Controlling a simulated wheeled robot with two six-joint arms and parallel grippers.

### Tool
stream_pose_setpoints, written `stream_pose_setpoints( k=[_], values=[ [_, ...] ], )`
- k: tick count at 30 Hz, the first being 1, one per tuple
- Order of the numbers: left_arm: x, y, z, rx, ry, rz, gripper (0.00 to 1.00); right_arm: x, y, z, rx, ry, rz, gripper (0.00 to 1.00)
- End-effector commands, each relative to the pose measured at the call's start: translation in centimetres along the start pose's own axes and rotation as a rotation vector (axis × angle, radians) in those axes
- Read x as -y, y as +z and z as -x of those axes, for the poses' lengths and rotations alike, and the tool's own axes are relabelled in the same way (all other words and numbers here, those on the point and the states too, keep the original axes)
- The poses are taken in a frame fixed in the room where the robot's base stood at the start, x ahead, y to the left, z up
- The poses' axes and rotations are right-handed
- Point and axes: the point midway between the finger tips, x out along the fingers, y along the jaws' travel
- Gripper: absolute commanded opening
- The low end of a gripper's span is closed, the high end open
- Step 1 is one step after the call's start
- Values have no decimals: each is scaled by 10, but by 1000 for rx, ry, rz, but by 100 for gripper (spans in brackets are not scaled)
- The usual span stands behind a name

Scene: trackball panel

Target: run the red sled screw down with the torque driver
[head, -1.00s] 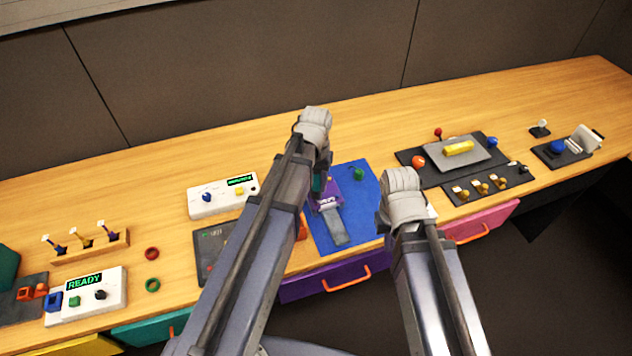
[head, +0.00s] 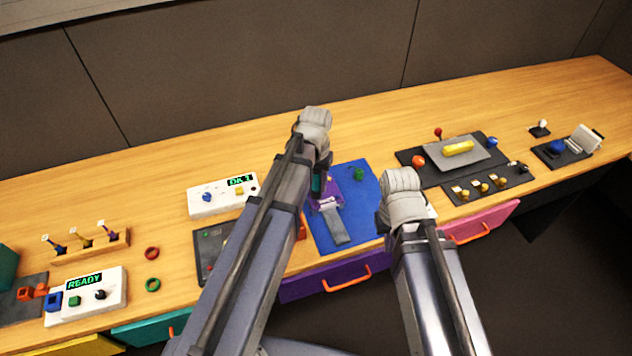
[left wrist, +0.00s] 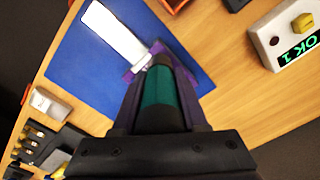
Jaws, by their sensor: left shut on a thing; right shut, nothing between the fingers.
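My left gripper (head: 317,168) is over the blue mat (head: 362,212), shut on the torque driver (head: 317,184). The driver's teal and black body also shows between the fingers in the left wrist view (left wrist: 160,98). Its tip is hidden. A purple sled piece (head: 326,196) with a grey plate (head: 333,224) lies on the mat under the driver; it also shows in the left wrist view (left wrist: 140,66). I see no red screw. The white driver controller (head: 222,195) reads "OK 1". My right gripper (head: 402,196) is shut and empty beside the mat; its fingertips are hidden.
A green piece (head: 358,174) lies at the mat's back. A dark panel (head: 436,176) with a grey tray and yellow block stands to the right. Another white box (head: 86,291) reads "READY" at left. Open bench lies behind the mat.

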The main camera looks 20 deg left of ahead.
Motion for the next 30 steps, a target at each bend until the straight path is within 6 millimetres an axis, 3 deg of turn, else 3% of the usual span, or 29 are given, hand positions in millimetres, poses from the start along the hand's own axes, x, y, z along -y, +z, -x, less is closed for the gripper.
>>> stream_pose_setpoints(
  k=[5,30],
  values=[
    [0,1,4,2,1,0,0,0,0,4,0,0,0,0],
    [0,0,61,1,0,0,0,-6,4,61,0,0,0,0]
  ],
)
